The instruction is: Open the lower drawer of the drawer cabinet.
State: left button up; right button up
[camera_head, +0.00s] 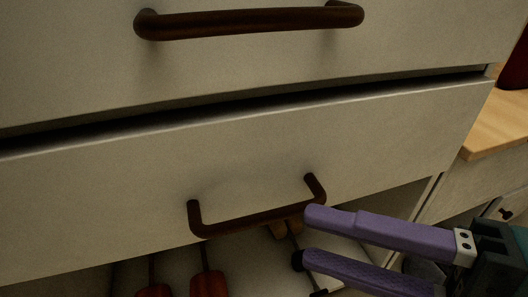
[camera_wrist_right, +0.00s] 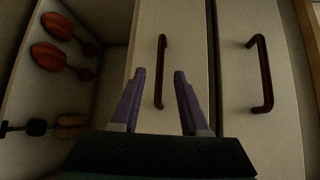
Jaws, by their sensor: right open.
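The lower drawer (camera_head: 250,150) has a pale front with a dark brown bar handle (camera_head: 245,220). The upper drawer (camera_head: 240,70) above it has a similar handle (camera_head: 250,22). My right gripper (camera_head: 302,238) has purple fingers and is open, with its fingertips close to the right end of the lower handle. In the right wrist view, turned on its side, the lower handle (camera_wrist_right: 160,72) shows between the two spread fingertips of the gripper (camera_wrist_right: 158,74). I cannot tell whether a finger touches it. My left gripper is not in view.
Below the lower drawer is an open space holding red-headed utensils (camera_head: 208,284), which also show in the wrist view (camera_wrist_right: 52,56). A wooden-topped cabinet (camera_head: 495,125) stands to the right. A dark gap separates the two drawer fronts.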

aim_at(267, 222)
jog(key=b+x, duration=0.1)
jog(key=x, duration=0.6)
jog(key=shift+w+a, duration=0.1)
jog(key=shift+w, duration=0.05)
grip_shut()
dwell(1.2)
